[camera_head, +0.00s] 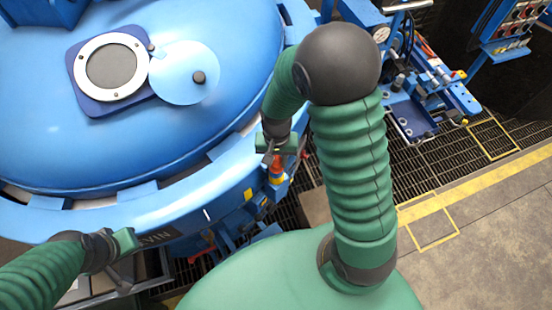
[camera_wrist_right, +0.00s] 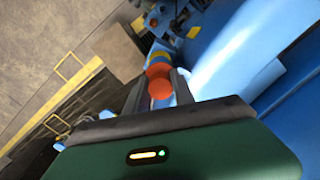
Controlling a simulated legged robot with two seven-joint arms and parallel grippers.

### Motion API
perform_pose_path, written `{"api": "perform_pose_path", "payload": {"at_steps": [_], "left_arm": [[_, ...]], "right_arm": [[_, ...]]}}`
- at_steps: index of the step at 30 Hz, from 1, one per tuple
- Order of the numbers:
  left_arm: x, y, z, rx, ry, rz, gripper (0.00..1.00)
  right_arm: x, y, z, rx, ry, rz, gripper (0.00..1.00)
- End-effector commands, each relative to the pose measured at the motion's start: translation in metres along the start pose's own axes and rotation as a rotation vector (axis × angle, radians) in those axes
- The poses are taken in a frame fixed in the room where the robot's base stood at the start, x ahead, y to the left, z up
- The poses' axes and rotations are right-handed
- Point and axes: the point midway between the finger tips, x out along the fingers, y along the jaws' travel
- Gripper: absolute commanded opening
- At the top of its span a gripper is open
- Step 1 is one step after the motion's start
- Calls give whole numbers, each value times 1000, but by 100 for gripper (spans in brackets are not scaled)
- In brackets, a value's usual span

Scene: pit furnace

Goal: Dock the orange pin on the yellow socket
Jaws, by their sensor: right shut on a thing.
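The orange pin (camera_wrist_right: 159,88) is between the fingers of my right gripper (camera_wrist_right: 158,92), with a rounded orange part at its far end. In the head view the orange pin (camera_head: 276,169) shows just below the right gripper (camera_head: 277,157), at the rim of the blue furnace. I cannot tell whether pin and socket touch. My left gripper (camera_head: 122,272) hangs at the lower left, away from the pin; its fingers are unclear.
The blue furnace lid (camera_head: 130,150) with a round port (camera_head: 110,67) fills the upper left. Blue machinery (camera_head: 420,95) stands at the upper right. Dark grating (camera_head: 440,155) and grey floor with yellow lines (camera_head: 490,230) lie to the right.

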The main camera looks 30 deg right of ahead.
Motion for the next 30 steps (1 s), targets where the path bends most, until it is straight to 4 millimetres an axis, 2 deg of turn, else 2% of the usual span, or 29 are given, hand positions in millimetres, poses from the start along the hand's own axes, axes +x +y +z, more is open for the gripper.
{"api": "perform_pose_path", "payload": {"at_steps": [12, 13, 15, 23, 30], "left_arm": [[7, 0, 2, 0, 0, 0, 0], [6, 0, 2, 0, 0, 0, 0], [6, 0, 1, 0, 0, 0, 0], [5, 0, 1, 0, 0, 0, 0], [-13, 0, -3, 0, 0, 0, 0]], "right_arm": [[9, 0, 0, 0, 0, 0, 0], [9, 0, 0, 0, 0, 0, 32], [8, 0, 0, 0, 0, 0, 39], [8, 0, 0, 0, 0, 0, 39], [-13, 0, 0, 0, 0, 0, 39]]}}
